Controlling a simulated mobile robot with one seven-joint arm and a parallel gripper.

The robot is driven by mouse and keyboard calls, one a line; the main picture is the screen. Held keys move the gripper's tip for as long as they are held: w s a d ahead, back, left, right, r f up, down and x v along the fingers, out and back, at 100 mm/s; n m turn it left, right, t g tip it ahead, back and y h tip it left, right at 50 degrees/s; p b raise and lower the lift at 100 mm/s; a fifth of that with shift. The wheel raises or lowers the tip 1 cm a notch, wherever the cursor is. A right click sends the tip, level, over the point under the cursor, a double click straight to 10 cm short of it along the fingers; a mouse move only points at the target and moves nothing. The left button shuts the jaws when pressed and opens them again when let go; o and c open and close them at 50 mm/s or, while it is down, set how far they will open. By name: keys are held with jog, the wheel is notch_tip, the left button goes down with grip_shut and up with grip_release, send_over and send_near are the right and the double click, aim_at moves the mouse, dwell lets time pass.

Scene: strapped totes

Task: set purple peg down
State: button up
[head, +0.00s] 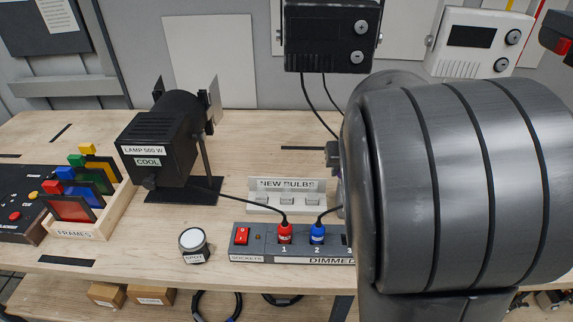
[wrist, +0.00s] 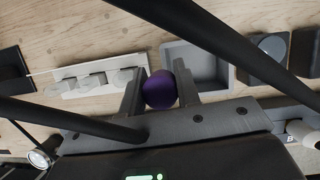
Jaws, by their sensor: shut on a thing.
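The purple peg (wrist: 159,89) shows in the wrist view as a round purple end. My gripper (wrist: 159,88) is shut on it, with one finger on each side. The rest of the peg is hidden below its round end, so I cannot tell whether it touches anything.
A grey open tray (wrist: 197,68) lies beyond my gripper in the wrist view. A white rack (wrist: 72,74) is left of it, labelled NEW BULBS in the head view (head: 262,184). A lamp (head: 160,148), dimmer strip (head: 270,256) and frames box (head: 112,212) stand on the bench.

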jog(key=w+a+n+y, duration=0.1)
jog(key=w+a+n, duration=0.1)
jog(key=w+a, duration=0.55)
jog(key=w+a+n, duration=0.2)
jog(key=w+a, duration=0.2)
jog(key=a, duration=0.6)
jog(key=w+a+n+y, duration=0.1)
jog(key=w+a+n, duration=0.1)
jog(key=w+a, duration=0.45)
jog(key=shift+g, duration=0.4)
jog(key=f, duration=0.3)
jog(key=a+f, duration=0.1)
jog(key=f, duration=0.2)
jog(key=s+f, duration=0.1)
jog(key=f, duration=0.2)
jog(key=shift+a, duration=0.3)
jog(key=shift+f, duration=0.2)
jog(key=o, duration=1)
jog(key=v, duration=0.7)
jog(key=shift+r, duration=0.4)
jog(key=shift+d, duration=0.1)
